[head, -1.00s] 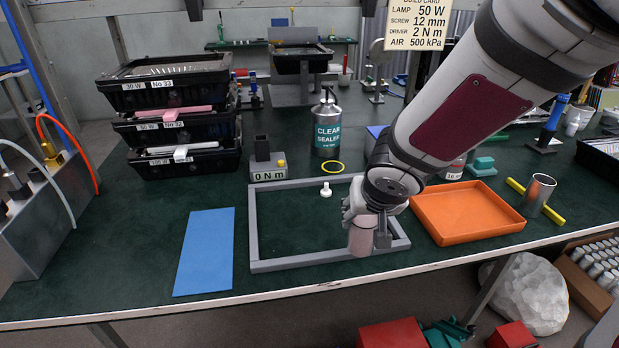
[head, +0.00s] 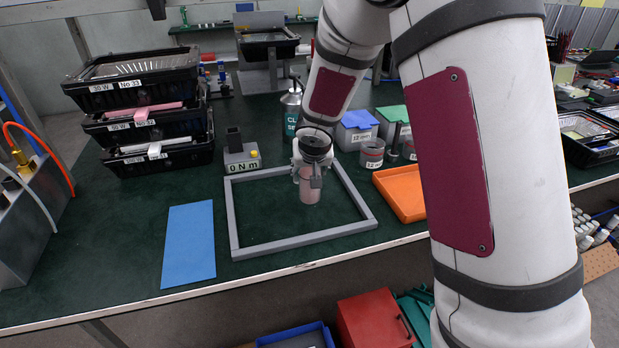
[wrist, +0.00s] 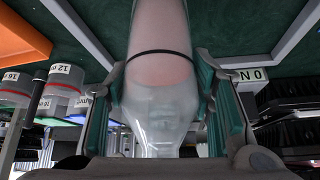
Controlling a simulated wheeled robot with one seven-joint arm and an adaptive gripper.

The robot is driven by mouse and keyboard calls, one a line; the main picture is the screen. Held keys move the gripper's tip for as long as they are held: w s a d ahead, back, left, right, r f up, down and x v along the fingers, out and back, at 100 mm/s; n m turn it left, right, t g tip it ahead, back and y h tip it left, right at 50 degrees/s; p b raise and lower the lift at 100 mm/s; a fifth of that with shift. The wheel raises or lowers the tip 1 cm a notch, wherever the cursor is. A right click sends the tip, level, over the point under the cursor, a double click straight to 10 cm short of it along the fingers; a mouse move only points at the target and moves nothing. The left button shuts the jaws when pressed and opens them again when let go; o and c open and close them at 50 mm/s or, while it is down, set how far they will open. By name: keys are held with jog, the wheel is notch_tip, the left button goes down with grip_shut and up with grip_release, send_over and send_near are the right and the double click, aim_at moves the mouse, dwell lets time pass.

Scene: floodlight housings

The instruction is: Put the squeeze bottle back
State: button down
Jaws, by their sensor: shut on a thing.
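The squeeze bottle (head: 310,191) is a translucent pinkish bottle, held roughly upright in my gripper (head: 309,173). In the wrist view the bottle (wrist: 158,75) fills the space between both fingers of my gripper (wrist: 160,95), with a black band around its body. The bottle shows within the outline of the grey rectangular frame (head: 305,240) on the green bench. I cannot tell whether its base touches the bench. My gripper and arm hide part of the bench behind the bottle.
A blue mat (head: 189,245) lies left of the frame, an orange tray (head: 399,193) right. Behind stand a 0 N m block (head: 241,157), a sealer can (head: 291,112), a grey-and-red pot (head: 372,154) and lidded boxes. Black trays (head: 150,120) are stacked at left. Bare bench shows inside the frame.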

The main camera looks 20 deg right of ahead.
jog(key=f+b, duration=0.2)
jog(key=shift+w+f, duration=0.2)
jog(key=shift+f, duration=0.2)
jog(key=shift+f+b, duration=0.3)
jog(key=shift+f, duration=0.05)
jog(key=shift+f, duration=0.15)
jog(key=c, duration=0.7)
grip_release()
jog(key=shift+s, duration=0.1)
jog(key=shift+c, duration=0.2)
